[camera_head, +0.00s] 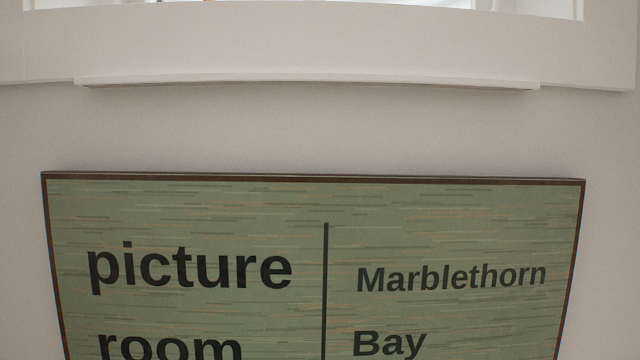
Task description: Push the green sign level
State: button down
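The green sign (310,205) hangs on the pale wall in the lower part of the head view. It has a thin dark brown frame and dark lettering, "picture room" at left and "Marblethorn Bay" at right, with a dark upright line between. Its top edge runs slightly downhill to the right, with the left corner a little higher than the right. The sign's lower part is cut off by the bottom of the picture. My gripper is not in view.
Above the sign, a white ledge (310,83) juts from the wall under a white-framed opening (310,40). The bare wall (310,130) between ledge and sign is clear. Narrow strips of wall show on both sides of the sign.

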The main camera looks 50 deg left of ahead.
aim_at(145, 265)
jog(key=k+l+u, duration=0.1)
jog(key=u, duration=1.05)
jog(key=k+j, duration=0.05)
